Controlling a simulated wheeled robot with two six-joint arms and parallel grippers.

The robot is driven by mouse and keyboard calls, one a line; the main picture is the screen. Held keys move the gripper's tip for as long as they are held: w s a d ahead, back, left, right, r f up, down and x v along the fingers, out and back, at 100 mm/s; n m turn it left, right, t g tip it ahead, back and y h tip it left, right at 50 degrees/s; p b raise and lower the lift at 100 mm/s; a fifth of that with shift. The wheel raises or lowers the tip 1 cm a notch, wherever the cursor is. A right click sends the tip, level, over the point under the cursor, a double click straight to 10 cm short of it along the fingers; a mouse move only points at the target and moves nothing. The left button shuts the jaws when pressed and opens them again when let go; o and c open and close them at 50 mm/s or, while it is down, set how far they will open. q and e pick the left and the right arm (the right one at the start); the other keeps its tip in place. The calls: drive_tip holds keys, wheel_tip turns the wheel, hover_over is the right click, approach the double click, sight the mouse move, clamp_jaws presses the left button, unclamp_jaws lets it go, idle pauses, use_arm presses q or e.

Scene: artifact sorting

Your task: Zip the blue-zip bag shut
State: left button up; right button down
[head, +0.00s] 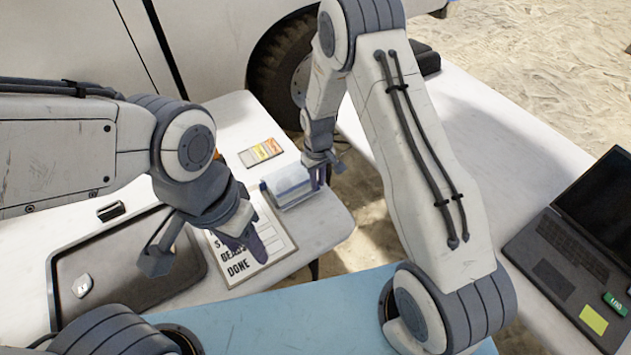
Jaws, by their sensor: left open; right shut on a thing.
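The blue-zip bag (287,184) is a small pale, see-through bag with a blue band, standing on the white table in the middle of the head view. My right gripper (318,180) is at the bag's right end and is shut on it; the fingertips are small, and exactly which part they pinch is hard to see. A small dark blue piece shows at the bag's left end. My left gripper (207,258) is open and empty, to the left of and nearer than the bag, above the printed sheet and the tray edge. Whether the zip is closed cannot be made out.
A sheet (275,247) reading "BEADS DONE" lies in front of the bag. A dark tray (130,262) with a silver piece (82,286) is at left. A colored card (261,153) lies behind. A laptop (575,245) is on the right table, across a gap.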

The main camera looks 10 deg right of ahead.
drive_tip(key=c, duration=0.8)
unclamp_jaws()
drive_tip(key=shift+c, duration=0.2)
drive_tip(key=shift+r, duration=0.1)
wheel_tip(320, 180, up, 10)
drive_tip(key=b, duration=0.1)
drive_tip(key=shift+r, duration=0.15)
drive_tip(key=s+a+r+n, duration=0.2)
drive_tip(key=s+a+r, duration=0.6)
drive_tip(key=s+r, duration=0.45)
drive_tip(key=s+r+n+y, duration=0.1)
drive_tip(key=s, duration=1.4)
drive_tip(key=shift+s+r, duration=0.2)
drive_tip(key=shift+r, duration=0.2)
